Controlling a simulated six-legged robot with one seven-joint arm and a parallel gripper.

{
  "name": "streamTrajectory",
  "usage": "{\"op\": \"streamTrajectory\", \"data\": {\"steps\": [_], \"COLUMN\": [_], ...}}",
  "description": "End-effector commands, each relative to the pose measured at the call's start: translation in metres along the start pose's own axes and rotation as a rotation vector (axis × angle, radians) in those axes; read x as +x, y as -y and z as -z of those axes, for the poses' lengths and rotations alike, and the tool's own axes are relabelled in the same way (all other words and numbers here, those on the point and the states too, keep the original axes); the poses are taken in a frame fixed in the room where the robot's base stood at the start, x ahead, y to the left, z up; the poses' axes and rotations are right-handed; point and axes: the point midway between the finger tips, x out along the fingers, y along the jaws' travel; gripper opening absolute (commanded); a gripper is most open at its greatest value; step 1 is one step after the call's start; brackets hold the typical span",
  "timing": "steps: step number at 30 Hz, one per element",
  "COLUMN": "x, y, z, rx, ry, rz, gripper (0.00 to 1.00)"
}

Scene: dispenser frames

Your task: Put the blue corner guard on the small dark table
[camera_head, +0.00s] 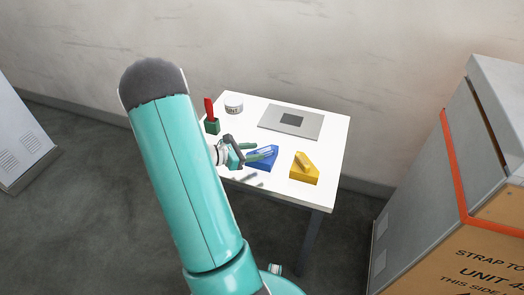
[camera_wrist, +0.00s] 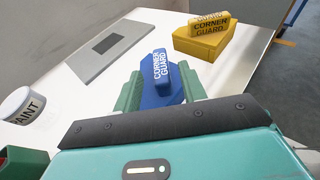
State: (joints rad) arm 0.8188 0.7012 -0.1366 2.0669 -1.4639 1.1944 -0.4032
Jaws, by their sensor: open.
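The blue corner guard (camera_head: 264,163) lies on the white-topped table (camera_head: 333,140), near its front left part. In the wrist view the blue corner guard (camera_wrist: 158,92) shows its white lettering on a raised ridge. My gripper (camera_head: 259,152) is open at the guard. In the wrist view my gripper (camera_wrist: 161,84) has one green finger on each side of the guard; I cannot tell whether they touch it. The lower part of the guard is hidden by my gripper. No small dark table shows in either view; this table has dark legs.
A yellow corner guard (camera_head: 304,170) lies to the right of the blue one. A grey plate with a dark square (camera_head: 311,124), a paint tin (camera_head: 234,103) and a green holder with a red item (camera_head: 211,122) stand behind. A tall grey cabinet (camera_head: 435,170) is at right.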

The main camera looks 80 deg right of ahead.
Motion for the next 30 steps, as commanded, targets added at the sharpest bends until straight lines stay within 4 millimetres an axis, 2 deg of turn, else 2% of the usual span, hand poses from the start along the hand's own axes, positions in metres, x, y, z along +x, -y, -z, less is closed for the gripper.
{"op": "streamTrajectory", "data": {"steps": [3,9,13,22,25,28,30], "x": [-0.029,-0.064,-0.076,-0.078,-0.086,-0.108,-0.133], "y": [-0.001,-0.001,0.000,0.000,0.001,0.005,0.011], "z": [0.000,0.000,0.000,0.000,-0.003,-0.011,-0.019], "rx": [-0.001,0.000,0.000,0.000,0.020,0.085,0.154], "ry": [0.000,0.000,0.001,0.000,-0.016,-0.069,-0.134], "rz": [-0.005,-0.002,-0.001,0.001,-0.002,-0.006,-0.010], "gripper": [0.41,0.41,0.41,0.41,0.41,0.41,0.41]}}
